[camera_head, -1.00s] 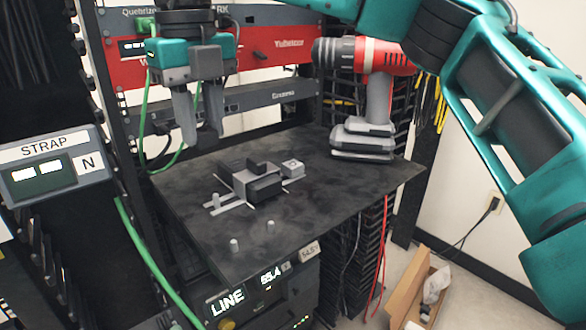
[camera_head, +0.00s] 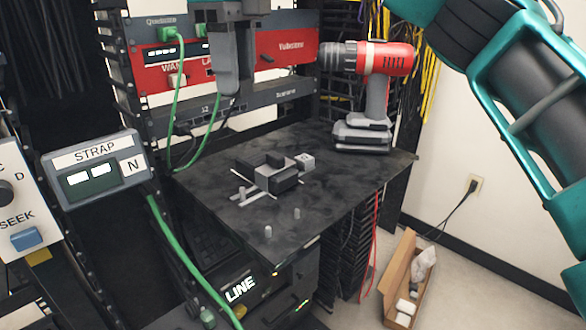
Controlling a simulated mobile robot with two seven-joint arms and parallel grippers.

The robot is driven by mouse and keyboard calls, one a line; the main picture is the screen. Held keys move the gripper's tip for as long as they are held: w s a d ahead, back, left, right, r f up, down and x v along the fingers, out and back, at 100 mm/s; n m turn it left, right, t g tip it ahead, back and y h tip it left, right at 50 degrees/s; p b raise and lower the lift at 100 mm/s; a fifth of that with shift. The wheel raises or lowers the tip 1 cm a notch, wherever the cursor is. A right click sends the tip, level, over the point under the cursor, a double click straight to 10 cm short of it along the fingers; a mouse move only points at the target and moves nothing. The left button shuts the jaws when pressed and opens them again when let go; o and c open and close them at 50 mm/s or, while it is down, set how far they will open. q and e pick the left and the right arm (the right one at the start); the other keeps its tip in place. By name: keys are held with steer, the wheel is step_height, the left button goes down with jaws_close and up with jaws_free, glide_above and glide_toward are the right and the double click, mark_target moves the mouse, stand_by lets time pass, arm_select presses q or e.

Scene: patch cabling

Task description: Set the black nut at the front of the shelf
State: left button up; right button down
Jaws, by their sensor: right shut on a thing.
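My right gripper (camera_head: 230,92) hangs fingers down at the top, left of centre, above the rear left part of the dark shelf (camera_head: 335,178). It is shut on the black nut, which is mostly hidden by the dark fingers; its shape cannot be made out. The fingertips are clear of the shelf top, in front of the red rack panel. The shelf's front part is bare except for small grey pegs (camera_head: 268,231). My left gripper is not in view.
A grey fixture with black blocks (camera_head: 272,175) sits mid-shelf, with a small grey block (camera_head: 305,162) beside it. A red drill (camera_head: 375,95) stands at the back right. Green cables (camera_head: 178,100) hang at the left. A STRAP box (camera_head: 97,170) is left of the shelf.

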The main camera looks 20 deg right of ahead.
steer(key=b, duration=0.2)
glide_above(250, 214)
step_height(250, 214, down, 15)
step_height(250, 214, down, 4)
steer(key=shift+f, duration=0.35)
steer(key=shift+f, duration=0.1)
steer(key=shift+f, duration=0.15)
steer(key=c, duration=0.8)
jaws_free()
